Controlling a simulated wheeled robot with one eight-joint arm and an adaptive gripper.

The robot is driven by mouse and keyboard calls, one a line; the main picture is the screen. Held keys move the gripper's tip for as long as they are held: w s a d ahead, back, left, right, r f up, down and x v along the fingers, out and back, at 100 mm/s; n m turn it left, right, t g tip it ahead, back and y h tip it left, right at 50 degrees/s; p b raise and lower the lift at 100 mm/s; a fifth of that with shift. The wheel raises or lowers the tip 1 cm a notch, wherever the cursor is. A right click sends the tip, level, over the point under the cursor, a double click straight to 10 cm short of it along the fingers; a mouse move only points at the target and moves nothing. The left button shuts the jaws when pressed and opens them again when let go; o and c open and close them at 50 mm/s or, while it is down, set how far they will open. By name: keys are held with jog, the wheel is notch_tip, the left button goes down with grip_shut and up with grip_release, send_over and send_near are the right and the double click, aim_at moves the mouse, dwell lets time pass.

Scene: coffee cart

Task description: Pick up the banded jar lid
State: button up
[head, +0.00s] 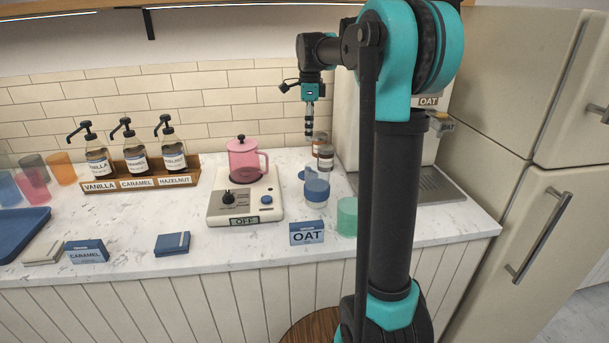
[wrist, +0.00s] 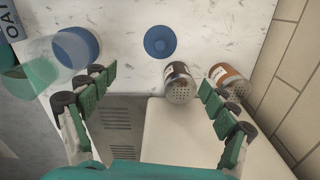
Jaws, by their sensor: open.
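A round blue lid with a darker central knob (wrist: 160,41) lies on the marble counter in the wrist view. In the head view this lid (head: 306,173) is partly hidden behind a clear jar (head: 316,196) with a blue top. That jar's blue top (wrist: 80,44) also shows in the wrist view, partly behind a green cup. I cannot make out a band on either blue piece. My gripper (head: 309,134) points down above the counter near the shakers. In the wrist view its fingers (wrist: 154,84) are spread and empty, with the loose lid beyond their tips.
A clear green cup (head: 347,217) and an OAT box (head: 307,233) stand in front.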

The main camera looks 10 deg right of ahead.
notch_tip(320, 180, down, 14)
jog(key=shift+d+f, duration=0.15)
jog(key=shift+f, duration=0.05)
dwell(0.4)
jog(key=shift+c, duration=0.4)
jog(key=shift+s, duration=0.1)
jog(key=c, duration=1.4)
jog(key=shift+c, duration=0.2)
